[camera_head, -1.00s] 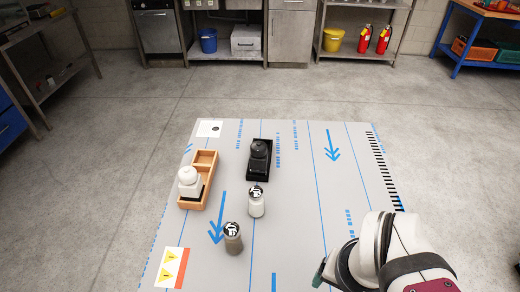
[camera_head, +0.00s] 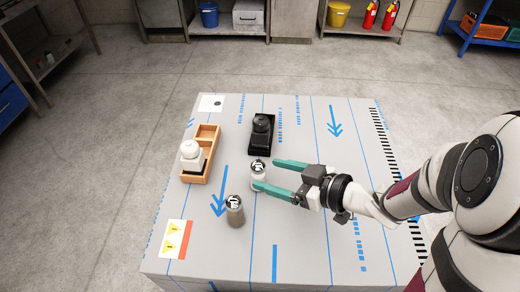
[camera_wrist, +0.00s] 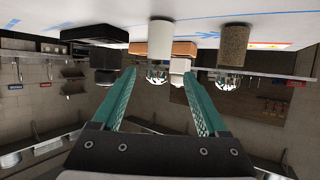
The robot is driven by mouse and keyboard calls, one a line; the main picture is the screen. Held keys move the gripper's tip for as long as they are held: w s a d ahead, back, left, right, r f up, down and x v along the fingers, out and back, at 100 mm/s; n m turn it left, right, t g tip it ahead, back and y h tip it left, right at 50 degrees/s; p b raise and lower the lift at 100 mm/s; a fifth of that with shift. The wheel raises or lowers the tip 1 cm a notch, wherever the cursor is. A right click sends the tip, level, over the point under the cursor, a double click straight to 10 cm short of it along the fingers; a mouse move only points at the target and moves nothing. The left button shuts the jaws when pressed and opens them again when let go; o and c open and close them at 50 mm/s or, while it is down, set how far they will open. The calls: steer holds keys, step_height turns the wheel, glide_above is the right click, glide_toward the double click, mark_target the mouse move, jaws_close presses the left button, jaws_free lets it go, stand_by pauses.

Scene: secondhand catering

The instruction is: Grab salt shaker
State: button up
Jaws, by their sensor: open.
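The salt shaker (camera_head: 258,170), with white contents and a metal cap, stands upright on the grey table. It also shows upside down in the wrist view (camera_wrist: 160,40). My gripper (camera_head: 266,175) is open, with green fingers pointing left at the salt shaker. The shaker is at the fingertips, and the near finger hides its lower part. In the wrist view my gripper's fingertips (camera_wrist: 158,73) lie to either side of the shaker's cap; I cannot tell whether they touch it. A brownish-grey pepper shaker (camera_head: 236,214) stands nearer the front and left.
A black holder with a dark grinder (camera_head: 261,128) stands behind the salt shaker. A wooden tray (camera_head: 215,143) with a white-topped bottle (camera_head: 191,155) is at the left. The grey table (camera_head: 330,225) is clear in front and to the right.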

steer(key=x, duration=0.8)
steer(key=shift+d, duration=0.1)
jaws_close()
